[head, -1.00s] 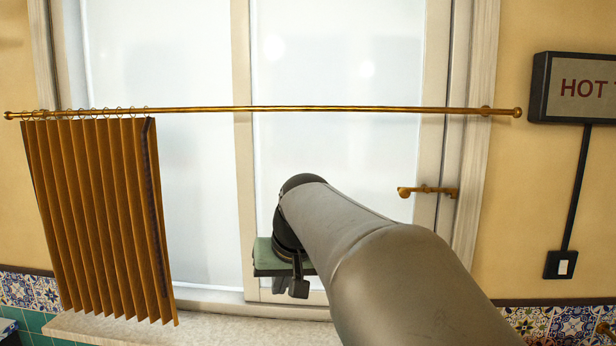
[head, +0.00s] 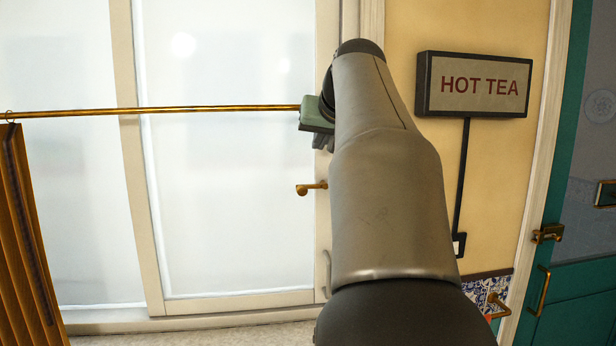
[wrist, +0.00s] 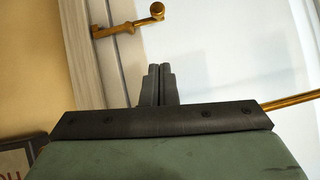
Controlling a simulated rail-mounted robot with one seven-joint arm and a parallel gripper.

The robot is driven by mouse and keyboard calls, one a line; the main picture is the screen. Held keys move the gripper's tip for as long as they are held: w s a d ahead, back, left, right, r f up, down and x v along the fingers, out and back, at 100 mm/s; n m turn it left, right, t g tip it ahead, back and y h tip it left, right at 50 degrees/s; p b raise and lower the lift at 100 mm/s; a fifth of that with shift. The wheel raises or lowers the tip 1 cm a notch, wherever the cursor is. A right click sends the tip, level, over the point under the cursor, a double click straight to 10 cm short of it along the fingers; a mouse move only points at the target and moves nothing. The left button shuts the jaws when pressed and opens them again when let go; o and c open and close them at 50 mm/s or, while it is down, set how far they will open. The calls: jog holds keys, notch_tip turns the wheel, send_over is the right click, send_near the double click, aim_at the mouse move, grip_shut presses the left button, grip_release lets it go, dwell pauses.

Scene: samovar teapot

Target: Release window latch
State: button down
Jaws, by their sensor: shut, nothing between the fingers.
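The brass window latch (head: 311,188) is mounted on the right frame of the window (head: 225,200), its handle lying roughly horizontal and pointing left over the glass. My arm hides its right end in the head view. In the wrist view the latch (wrist: 130,22) shows at the top, with a round knob on its end. My gripper (wrist: 157,72) has its two dark fingers together and holds nothing. It is apart from the latch.
A brass curtain rod (head: 200,109) crosses the window at the height of the gripper body. An orange pleated curtain (head: 25,240) hangs at the left. A "HOT TEA" sign (head: 474,85) is on the wall to the right, and a teal door (head: 575,230) stands farther right.

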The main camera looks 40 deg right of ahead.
jog(key=s+a+f+p+x, duration=0.1)
jog(key=f+p+x, duration=0.1)
jog(key=x, duration=1)
jog(key=shift+f, duration=0.4)
jog(key=shift+d+f, duration=0.1)
jog(key=shift+d, duration=0.1)
